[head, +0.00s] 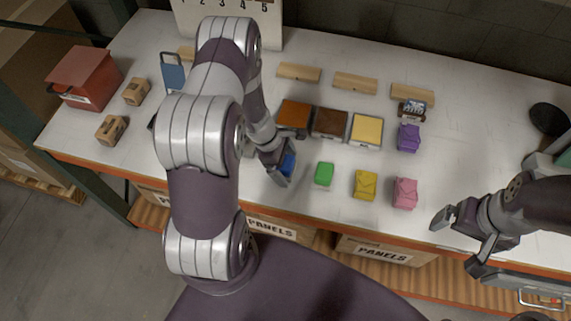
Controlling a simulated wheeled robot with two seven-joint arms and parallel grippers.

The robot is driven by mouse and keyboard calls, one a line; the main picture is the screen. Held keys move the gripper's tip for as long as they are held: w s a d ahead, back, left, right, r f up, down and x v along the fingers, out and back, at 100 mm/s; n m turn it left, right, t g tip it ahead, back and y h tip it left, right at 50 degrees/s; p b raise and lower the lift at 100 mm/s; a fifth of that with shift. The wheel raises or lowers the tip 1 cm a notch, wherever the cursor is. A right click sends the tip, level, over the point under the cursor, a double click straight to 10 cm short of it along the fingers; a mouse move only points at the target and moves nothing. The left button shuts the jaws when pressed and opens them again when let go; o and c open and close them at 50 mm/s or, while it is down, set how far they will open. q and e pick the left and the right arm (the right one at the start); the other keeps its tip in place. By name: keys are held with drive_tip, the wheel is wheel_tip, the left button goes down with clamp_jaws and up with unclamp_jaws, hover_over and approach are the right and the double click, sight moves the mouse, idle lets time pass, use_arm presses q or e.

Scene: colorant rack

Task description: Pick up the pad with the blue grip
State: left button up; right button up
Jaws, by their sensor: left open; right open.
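A small blue piece (288,164) lies on the white table, left of the green piece, and looks like the grip of the blue pad. It is partly hidden by my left gripper (286,157), which comes down over it with its fingers open and close beside it. I cannot tell whether the fingers touch it. The rest of the pad is hidden. My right gripper (457,243) is open and empty at the table's front edge, right of the pink piece.
Green (324,173), yellow (366,184), pink (405,193) and purple (408,138) pieces stand nearby. Orange, brown and yellow square trays (367,131) sit behind. Wooden blocks (355,83) line the back. A red box (86,78) stands at the left. The table's right middle is clear.

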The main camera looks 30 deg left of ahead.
sight(290, 163)
use_arm(q)
drive_tip(key=c, duration=1.1)
drive_tip(key=shift+o, duration=0.2)
drive_tip(key=shift+r, duration=0.15)
drive_tip(key=shift+a+r, duration=0.1)
drive_tip(key=shift+r, duration=0.25)
drive_tip(key=r, duration=0.2)
drive_tip(key=d+r+b, duration=0.1)
drive_tip(key=shift+w+d+r, duration=0.15)
drive_tip(key=shift+d+r, duration=0.05)
drive_tip(key=shift+r, duration=0.15)
drive_tip(key=d+r, duration=0.2)
drive_tip(key=d, duration=0.1)
drive_tip(key=w+d+r, duration=0.1)
drive_tip(key=d+r, duration=0.1)
drive_tip(key=d, duration=0.1)
drive_tip(key=w+d+r+b, duration=0.1)
drive_tip(key=d+r, duration=0.1)
drive_tip(key=d, duration=0.1)
drive_tip(key=shift+d, duration=0.35)
drive_tip(key=shift+w+d+r, duration=0.1)
drive_tip(key=shift+d+r, duration=0.1)
